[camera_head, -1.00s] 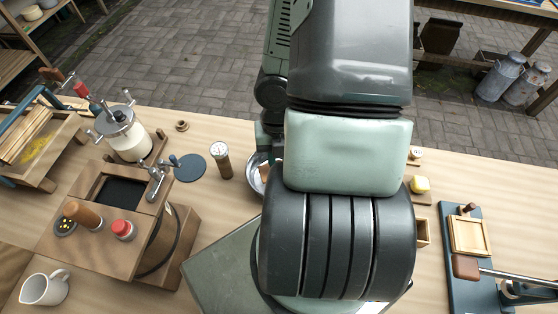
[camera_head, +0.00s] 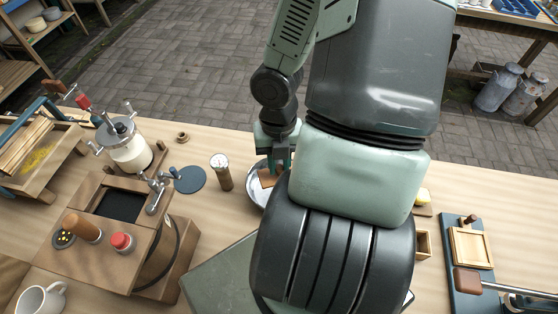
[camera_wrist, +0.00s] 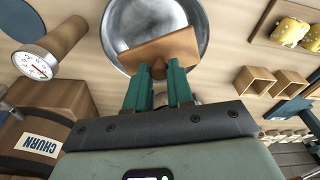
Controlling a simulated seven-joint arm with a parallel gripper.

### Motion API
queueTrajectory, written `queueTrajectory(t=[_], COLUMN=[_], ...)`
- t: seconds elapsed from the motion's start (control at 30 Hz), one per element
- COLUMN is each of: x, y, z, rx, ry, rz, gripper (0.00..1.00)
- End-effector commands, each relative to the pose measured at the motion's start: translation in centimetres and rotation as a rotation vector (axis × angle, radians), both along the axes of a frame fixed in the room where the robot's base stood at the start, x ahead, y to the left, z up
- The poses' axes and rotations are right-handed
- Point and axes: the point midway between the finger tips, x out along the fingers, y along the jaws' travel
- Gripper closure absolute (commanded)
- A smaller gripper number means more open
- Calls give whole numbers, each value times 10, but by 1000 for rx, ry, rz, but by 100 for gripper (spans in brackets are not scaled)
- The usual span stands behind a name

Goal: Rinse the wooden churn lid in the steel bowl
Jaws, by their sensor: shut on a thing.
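The wooden churn lid (camera_wrist: 158,50) is a brown square board with a small knob. My gripper (camera_wrist: 160,78) is shut on its knob, seen in the wrist view. The lid is tilted over the steel bowl (camera_wrist: 121,18), overlapping its opening. I cannot tell whether it touches the bowl or any water. In the head view the lid (camera_head: 268,177) shows as a small brown patch below my gripper (camera_head: 277,166), with the bowl's rim (camera_head: 251,181) beside it. My arm hides much of the bowl there.
A wooden thermometer (camera_head: 222,175) stands left of the bowl. The wooden churn (camera_head: 167,258) and a blue disc (camera_head: 189,180) are further left. Yellow pieces (camera_wrist: 290,31) and small wooden boxes (camera_wrist: 254,80) lie on the bowl's other side.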

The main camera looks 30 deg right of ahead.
Motion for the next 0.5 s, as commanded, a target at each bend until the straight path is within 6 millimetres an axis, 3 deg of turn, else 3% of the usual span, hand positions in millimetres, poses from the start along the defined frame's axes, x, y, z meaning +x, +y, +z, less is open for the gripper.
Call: queueTrajectory(t=[0.5], x=[1], y=[0], z=[3], rx=[0], ry=[-2], rz=[0], gripper=[100])
